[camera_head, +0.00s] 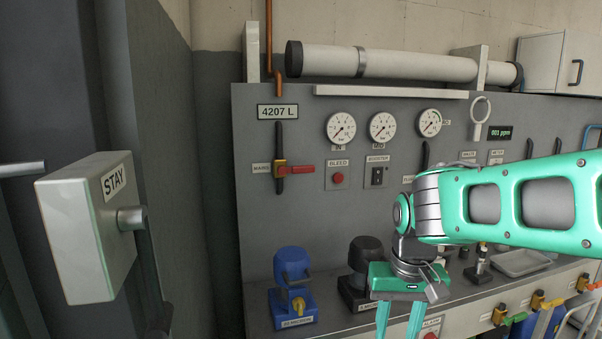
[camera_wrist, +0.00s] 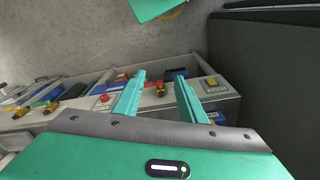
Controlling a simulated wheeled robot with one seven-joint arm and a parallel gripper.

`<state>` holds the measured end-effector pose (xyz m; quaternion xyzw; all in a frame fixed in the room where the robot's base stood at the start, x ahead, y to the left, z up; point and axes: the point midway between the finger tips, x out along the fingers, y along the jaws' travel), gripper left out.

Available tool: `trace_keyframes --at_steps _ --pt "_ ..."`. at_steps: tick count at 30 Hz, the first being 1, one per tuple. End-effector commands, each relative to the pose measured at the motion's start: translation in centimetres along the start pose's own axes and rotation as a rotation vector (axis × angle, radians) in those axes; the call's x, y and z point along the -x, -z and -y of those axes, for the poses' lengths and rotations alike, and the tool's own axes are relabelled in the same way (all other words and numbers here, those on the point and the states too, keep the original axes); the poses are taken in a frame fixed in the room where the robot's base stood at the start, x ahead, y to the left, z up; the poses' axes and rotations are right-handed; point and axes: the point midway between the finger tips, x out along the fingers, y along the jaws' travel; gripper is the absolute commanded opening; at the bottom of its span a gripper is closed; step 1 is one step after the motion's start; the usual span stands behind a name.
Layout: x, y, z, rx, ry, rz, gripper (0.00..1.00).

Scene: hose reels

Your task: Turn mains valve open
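The mains valve (camera_head: 280,169) is on the grey panel's left side, below the 4207 L plate. The mains valve is not clearly seen there.
Several gauges (camera_head: 382,126) and a red bleed button (camera_head: 338,178) sit right of the valve. A blue machine (camera_head: 292,283) and a black one (camera_head: 364,270) stand on the bench below. A white STAY box (camera_head: 88,226) juts in at the left foreground.

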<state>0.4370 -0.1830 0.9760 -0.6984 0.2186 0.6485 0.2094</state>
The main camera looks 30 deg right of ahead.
Motion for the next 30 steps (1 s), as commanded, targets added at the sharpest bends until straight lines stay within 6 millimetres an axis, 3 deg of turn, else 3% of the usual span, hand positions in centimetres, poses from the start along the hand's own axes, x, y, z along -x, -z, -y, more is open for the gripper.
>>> trace_keyframes --at_steps 8,12,18,24,30 --pt "1.1 12.9 4.1 -0.321 0.119 -0.403 0.38" --pt "3.5 19.4 7.1 -0.5 0.288 -0.605 0.38" --pt "8.6 26.8 11.7 -0.734 0.636 -0.816 0.38" --pt "14.0 30.9 15.3 -0.904 1.015 -0.903 0.38" --pt "17.4 32.2 16.8 -0.981 1.252 -0.91 0.38"
